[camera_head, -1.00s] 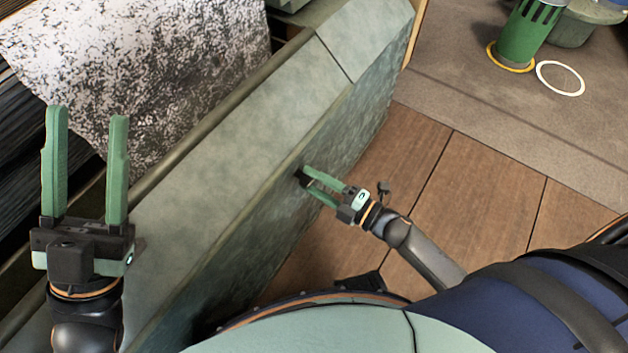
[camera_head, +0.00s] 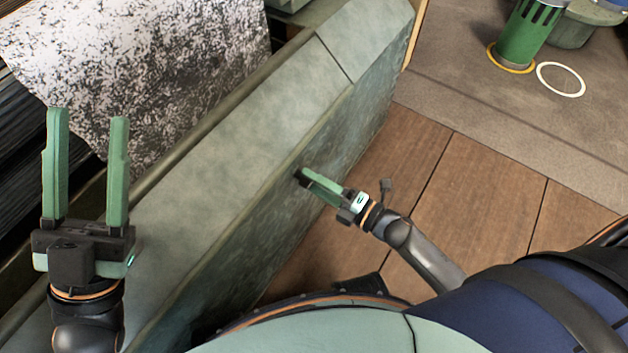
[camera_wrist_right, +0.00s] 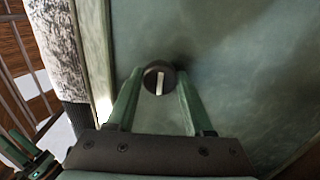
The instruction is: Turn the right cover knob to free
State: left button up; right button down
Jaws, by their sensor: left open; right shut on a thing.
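The cover knob is a small dark round knob (camera_wrist_right: 159,78) with a pale bar across its face, set on the green side panel (camera_wrist_right: 225,60). In the right wrist view the bar stands nearly upright. My right gripper (camera_wrist_right: 158,85) is shut on the knob, one green fingertip on each side of it. In the head view the right gripper (camera_head: 304,176) reaches the panel's side face, and the knob is a small dark spot mostly hidden at its fingertips. My left gripper (camera_head: 88,120) is open and empty, with its fingers pointing up the picture, over the left part of the machine.
A speckled black-and-white sheet (camera_head: 140,60) lies beyond the green apron's top (camera_head: 230,150). Wooden floor (camera_head: 470,190) is open to the right. A green slotted cylinder (camera_head: 527,35) and a white ring (camera_head: 561,79) are at the upper right.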

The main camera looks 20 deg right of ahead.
jog(key=shift+c, duration=1.4)
grip_release()
jog(key=p+v, duration=0.2)
jog(key=v, duration=1)
jog(key=shift+s+d, duration=0.2)
jog(key=shift+d, duration=0.05)
